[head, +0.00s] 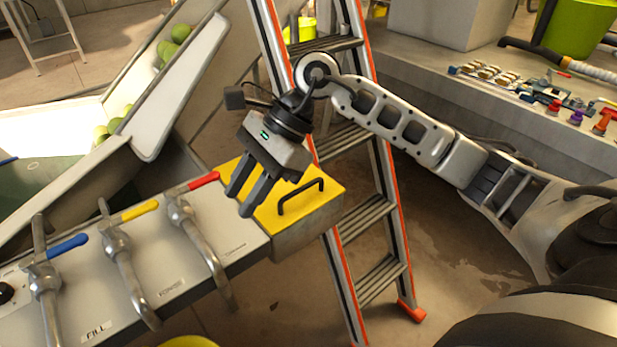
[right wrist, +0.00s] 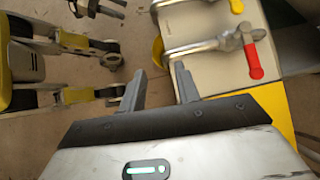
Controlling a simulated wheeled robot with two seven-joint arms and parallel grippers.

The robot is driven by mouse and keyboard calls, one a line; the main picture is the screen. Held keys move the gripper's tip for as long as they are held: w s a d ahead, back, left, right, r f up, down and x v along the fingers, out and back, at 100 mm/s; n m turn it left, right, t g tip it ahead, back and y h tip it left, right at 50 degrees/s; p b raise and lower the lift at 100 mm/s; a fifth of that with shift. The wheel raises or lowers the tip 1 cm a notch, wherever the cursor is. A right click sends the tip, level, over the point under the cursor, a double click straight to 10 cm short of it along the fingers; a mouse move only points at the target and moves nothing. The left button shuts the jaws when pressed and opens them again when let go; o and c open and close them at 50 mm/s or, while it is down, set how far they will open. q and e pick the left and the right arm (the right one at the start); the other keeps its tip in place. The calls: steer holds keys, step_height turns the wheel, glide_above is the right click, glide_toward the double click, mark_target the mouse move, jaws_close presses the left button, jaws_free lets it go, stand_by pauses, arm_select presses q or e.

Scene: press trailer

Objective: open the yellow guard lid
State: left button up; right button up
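The yellow guard lid (head: 318,185) lies flat and closed on the box at the right end of the control panel in the head view. A black bar handle (head: 301,194) stands on top of it. Part of the lid (right wrist: 272,103) shows at the right in the right wrist view. My right gripper (head: 241,203) is above the left part of the lid, left of the handle, fingers pointing down and to the left. Its fingers (right wrist: 158,88) are apart with nothing between them.
The panel (head: 90,308) carries levers with blue (head: 68,246), yellow (head: 139,211) and red (head: 204,181) grips, the red one close to the lid. A ladder (head: 352,143) stands right behind the lid box. A workbench (head: 450,95) with small parts is at the upper right.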

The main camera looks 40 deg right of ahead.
steer(key=w+d+r+t+h, duration=0.1)
steer(key=w+d+r+h, duration=0.2)
steer(key=d, duration=0.5)
steer(key=d+r+t+h, duration=0.1)
steer(key=d+r+h, duration=0.1)
steer(key=d+h, duration=0.45)
steer(key=y, duration=0.2)
glide_toward(307, 185)
steer(key=f, duration=0.2)
steer(key=w+f, duration=0.1)
steer(key=f, duration=0.4)
steer(key=shift+w+a+f, duration=0.15)
steer(key=shift+w+f, duration=0.05)
steer(key=shift+f, duration=0.15)
jaws_close()
